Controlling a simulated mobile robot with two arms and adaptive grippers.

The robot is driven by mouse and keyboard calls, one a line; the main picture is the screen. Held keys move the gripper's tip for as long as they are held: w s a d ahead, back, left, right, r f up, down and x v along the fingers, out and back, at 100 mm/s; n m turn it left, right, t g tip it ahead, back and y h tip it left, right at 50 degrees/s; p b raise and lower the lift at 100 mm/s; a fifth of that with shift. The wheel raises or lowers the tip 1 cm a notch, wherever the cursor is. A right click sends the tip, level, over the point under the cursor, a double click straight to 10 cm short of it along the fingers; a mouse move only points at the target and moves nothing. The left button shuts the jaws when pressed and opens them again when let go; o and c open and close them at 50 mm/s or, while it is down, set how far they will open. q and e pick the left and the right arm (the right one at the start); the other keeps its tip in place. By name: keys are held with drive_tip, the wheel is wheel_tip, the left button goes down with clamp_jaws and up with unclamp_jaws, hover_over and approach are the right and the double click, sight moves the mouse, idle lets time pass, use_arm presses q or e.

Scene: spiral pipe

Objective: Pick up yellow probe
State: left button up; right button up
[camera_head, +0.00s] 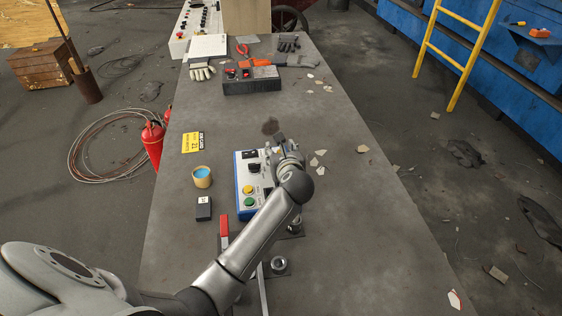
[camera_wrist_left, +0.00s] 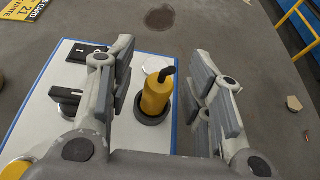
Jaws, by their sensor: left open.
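The yellow probe (camera_wrist_left: 156,96) shows in the left wrist view. It is a short yellow cylinder with a bent black tip, standing in a dark round socket on the white panel with a blue edge (camera_wrist_left: 40,118). My left gripper (camera_wrist_left: 161,78) is open, with one finger on each side of the probe and gaps visible between. In the head view my left gripper (camera_head: 281,146) is over the far right part of the panel (camera_head: 240,178) and hides the probe. My right gripper is not in view.
On the table, a cup with blue contents (camera_head: 202,177), a small black box (camera_head: 204,209) and a yellow card (camera_head: 193,142) lie left of the panel. Pale shards (camera_head: 320,162) lie to its right. A black box (camera_head: 251,86) and gloves (camera_head: 202,71) are further back.

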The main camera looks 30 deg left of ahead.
use_arm(q)
drive_tip(key=shift+s+d+r, duration=0.1)
drive_tip(key=shift+r, duration=0.05)
drive_tip(key=shift+c, duration=1.2)
clamp_jaws()
